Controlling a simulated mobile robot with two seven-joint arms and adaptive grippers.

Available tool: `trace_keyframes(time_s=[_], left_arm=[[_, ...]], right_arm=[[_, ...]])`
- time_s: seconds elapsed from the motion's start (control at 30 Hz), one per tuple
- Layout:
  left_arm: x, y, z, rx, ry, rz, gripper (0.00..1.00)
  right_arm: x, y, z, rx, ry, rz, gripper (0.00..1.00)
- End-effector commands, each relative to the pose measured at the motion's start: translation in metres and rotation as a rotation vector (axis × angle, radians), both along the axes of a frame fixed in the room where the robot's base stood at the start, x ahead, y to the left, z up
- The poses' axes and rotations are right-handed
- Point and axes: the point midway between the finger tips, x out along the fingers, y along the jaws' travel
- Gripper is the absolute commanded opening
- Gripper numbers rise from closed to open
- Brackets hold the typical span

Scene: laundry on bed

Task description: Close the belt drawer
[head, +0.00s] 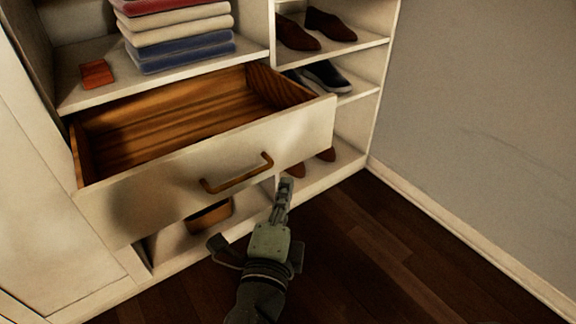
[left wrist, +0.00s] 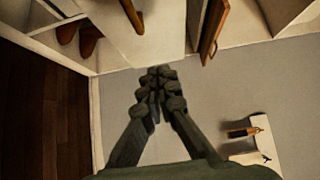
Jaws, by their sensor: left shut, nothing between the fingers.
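The drawer (head: 215,170) is pulled out of the white wardrobe, and its wooden inside looks empty. Its brown bar handle (head: 237,175) is on the front panel. My left gripper (head: 286,184) is shut and empty. In the head view it is in front of the drawer, just below and right of the handle. I cannot tell whether it touches the front panel. In the left wrist view the shut fingers (left wrist: 158,78) point toward a white panel edge (left wrist: 160,50) with a brown handle (left wrist: 132,15). My right gripper is not in view.
Folded clothes (head: 178,35) and a small orange-brown item (head: 96,74) lie on the shelf above the drawer. Shoes (head: 325,75) stand on the right shelves. A brown box (head: 209,216) sits below the drawer. The dark wooden floor (head: 400,240) in front is clear.

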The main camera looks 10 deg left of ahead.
Motion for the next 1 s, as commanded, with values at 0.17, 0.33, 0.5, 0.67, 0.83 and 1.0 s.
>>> trace_keyframes(time_s=[0.17,0.33,0.5,0.67,0.83,1.0], left_arm=[[0.036,0.003,0.004,0.002,-0.005,0.001,0.00],[0.073,0.006,0.003,0.003,-0.005,0.001,0.00],[0.098,0.019,0.001,0.004,-0.001,0.002,0.00],[0.110,0.032,0.001,0.003,-0.001,0.000,0.00],[0.114,0.037,0.000,0.000,0.001,-0.001,0.00],[0.114,0.038,0.000,0.000,0.001,-0.001,0.00]], right_arm=[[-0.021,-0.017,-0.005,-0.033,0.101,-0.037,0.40],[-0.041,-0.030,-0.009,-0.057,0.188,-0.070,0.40],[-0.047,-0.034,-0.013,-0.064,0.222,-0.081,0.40],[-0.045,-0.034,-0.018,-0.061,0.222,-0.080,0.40],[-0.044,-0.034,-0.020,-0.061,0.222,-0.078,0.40],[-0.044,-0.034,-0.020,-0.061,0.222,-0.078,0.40]])
